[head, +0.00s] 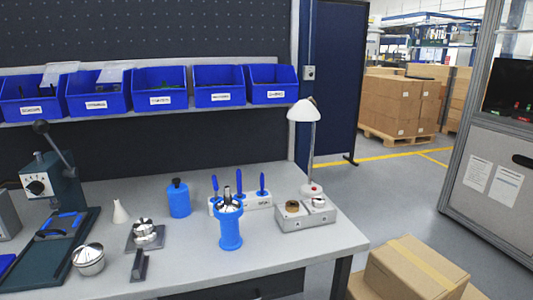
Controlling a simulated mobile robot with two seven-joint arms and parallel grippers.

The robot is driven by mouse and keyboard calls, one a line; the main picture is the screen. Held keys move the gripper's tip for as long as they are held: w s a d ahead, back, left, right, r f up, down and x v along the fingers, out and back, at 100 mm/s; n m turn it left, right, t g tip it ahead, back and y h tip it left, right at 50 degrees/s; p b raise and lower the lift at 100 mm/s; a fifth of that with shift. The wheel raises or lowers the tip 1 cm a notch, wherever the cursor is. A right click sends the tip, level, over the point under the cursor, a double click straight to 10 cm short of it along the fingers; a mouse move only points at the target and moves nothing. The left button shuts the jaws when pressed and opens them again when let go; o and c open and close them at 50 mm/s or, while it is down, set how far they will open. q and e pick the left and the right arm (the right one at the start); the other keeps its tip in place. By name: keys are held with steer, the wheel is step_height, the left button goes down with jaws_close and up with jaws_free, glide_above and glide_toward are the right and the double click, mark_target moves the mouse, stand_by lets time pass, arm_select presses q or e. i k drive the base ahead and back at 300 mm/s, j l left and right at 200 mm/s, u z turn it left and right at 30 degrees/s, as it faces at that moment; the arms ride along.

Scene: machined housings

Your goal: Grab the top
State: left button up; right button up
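Several machined parts stand on the grey workbench (190,262). A rounded silver housing (88,260) with a domed upper part sits at the left front. A silver stepped part (144,230) rests on a dark square fixture (131,244) near the middle. At the right, a grey two-place block (296,222) holds a brown ring-shaped part (292,206) and a silver round part (319,201). I cannot tell which of these is the top. Neither of my grippers shows in the head view.
A blue cylinder (231,236) with metal pieces on it stands before a white rack (257,200) of blue-handled tools. A blue bottle (179,200), white cone (119,212), dark stand (139,265), lamp (305,112) and lever press (55,190) surround the parts. The front middle is clear.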

mark_target(89, 258)
steer(key=j+u, duration=0.1)
steer(key=u, duration=0.25)
steer(key=j+u, duration=0.1)
steer(key=u, duration=0.3)
steer(key=j+u, duration=0.1)
steer(key=u, duration=0.25)
